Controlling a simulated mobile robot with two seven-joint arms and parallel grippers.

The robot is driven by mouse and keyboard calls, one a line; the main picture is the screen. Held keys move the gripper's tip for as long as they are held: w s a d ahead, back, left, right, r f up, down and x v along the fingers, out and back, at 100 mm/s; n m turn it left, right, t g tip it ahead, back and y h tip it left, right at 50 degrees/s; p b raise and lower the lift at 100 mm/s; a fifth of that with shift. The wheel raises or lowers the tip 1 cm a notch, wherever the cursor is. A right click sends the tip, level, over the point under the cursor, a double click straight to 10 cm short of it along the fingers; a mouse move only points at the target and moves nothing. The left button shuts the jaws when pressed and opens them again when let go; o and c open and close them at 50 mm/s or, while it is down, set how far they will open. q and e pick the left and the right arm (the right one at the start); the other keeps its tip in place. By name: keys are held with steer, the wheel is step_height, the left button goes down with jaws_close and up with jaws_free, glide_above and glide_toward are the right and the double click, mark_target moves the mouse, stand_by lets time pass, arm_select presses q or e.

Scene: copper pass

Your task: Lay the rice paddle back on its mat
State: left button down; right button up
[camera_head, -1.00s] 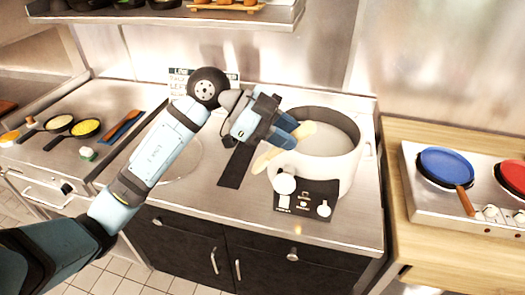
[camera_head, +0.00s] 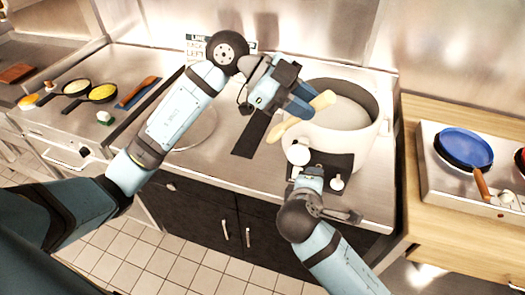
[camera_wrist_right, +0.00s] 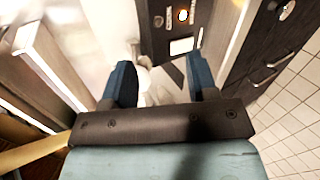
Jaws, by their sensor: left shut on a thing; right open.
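My left gripper (camera_head: 302,110) is shut on the rice paddle (camera_head: 278,131), a pale wooden paddle held slantwise at the left side of the rice cooker (camera_head: 362,150). One end of the paddle shows above the fingers, the other below left of them. A narrow dark mat (camera_head: 252,137) lies bare on the steel counter, left of the cooker and below the left gripper. My right gripper is open in the right wrist view (camera_wrist_right: 162,82), with nothing seen held between its fingers. In the head view, the right arm is in front of the cooker's dark control panel (camera_head: 335,160).
A brown spatula (camera_head: 137,92) lies on a blue mat at the left, beside two small pans (camera_head: 98,93). A round steel lid or plate (camera_head: 195,130) is behind my left forearm. A blue pan (camera_head: 463,148) stands on a burner at the right.

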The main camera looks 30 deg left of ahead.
steer(key=s+a+r+n+t, duration=0.2)
steer(key=a+r+n, duration=0.2)
steer(key=a+r, duration=0.25)
steer(key=n+t+h, duration=0.2)
steer(key=n+t, duration=0.2)
glide_toward(286, 125)
steer(key=w, duration=0.8)
steer(key=w+d, duration=0.1)
steer(key=w, duration=0.3)
steer(key=shift+w+r, duration=0.15)
steer(key=shift+w, duration=0.15)
jaws_close()
arm_select(q)
steer(key=c, duration=0.9)
jaws_free()
